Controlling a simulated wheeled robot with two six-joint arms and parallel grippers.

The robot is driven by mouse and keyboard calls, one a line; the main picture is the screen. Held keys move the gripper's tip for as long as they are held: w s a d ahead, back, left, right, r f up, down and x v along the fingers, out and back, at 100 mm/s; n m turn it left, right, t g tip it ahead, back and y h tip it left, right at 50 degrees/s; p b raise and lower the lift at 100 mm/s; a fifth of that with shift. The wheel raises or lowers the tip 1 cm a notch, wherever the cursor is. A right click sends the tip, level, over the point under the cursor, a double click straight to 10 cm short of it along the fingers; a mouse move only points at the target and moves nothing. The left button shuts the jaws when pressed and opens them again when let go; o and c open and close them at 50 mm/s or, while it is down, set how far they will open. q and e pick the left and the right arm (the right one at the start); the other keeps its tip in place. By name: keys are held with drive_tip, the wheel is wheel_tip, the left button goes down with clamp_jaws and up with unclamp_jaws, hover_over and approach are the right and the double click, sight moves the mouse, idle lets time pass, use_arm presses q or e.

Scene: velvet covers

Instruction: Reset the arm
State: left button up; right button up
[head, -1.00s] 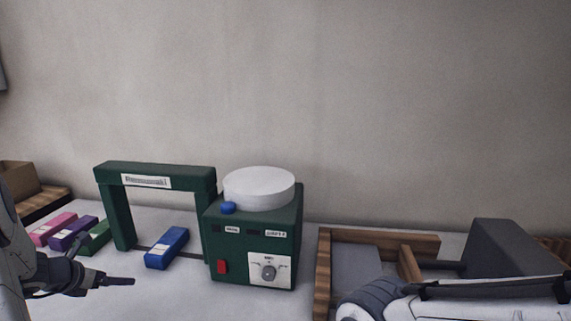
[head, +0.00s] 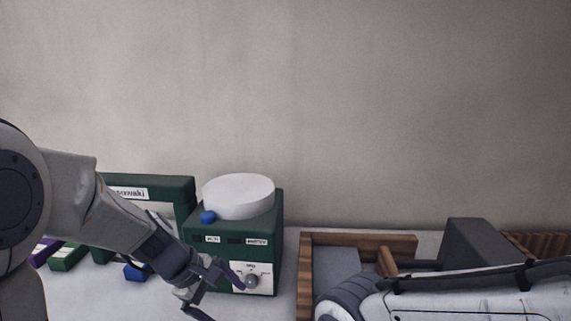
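My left gripper (head: 222,298) reaches in from the left, in front of the green box (head: 262,217). Its fingers are spread apart with nothing between them, close to the box's lower front and the knob (head: 251,282); I cannot tell whether they touch it. The box bears a white round disc (head: 238,195) and a blue button (head: 208,217). The red switch on its front is hidden behind my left gripper. My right arm (head: 450,296) lies across the lower right; its gripper is out of view.
A green arch (head: 160,185) stands left of the box, partly behind my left arm. Blue (head: 135,272), green (head: 68,257) and purple (head: 42,252) blocks lie on the table at left. A wooden-framed tray (head: 305,270) and a dark grey block (head: 475,245) are at right.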

use_arm(q)
drive_tip(key=s+d+r+m+g+y+p, duration=0.1)
drive_tip(key=s+d+m+y, duration=0.1)
drive_tip(key=s+m, duration=0.8)
drive_tip(key=s+d+r+m+g+y, duration=0.1)
drive_tip(key=s+d+m, duration=0.4)
drive_tip(key=s+m, duration=0.5)
drive_tip(key=shift+s+r+m+g+y+p, duration=0.3)
drive_tip(key=shift+s+r+m+y+p, duration=0.1)
drive_tip(key=shift+s+y, duration=0.2)
use_arm(e)
wheel_tip(320, 180, up, 2)
drive_tip(key=shift+r, duration=0.1)
drive_tip(key=shift+a, duration=0.1)
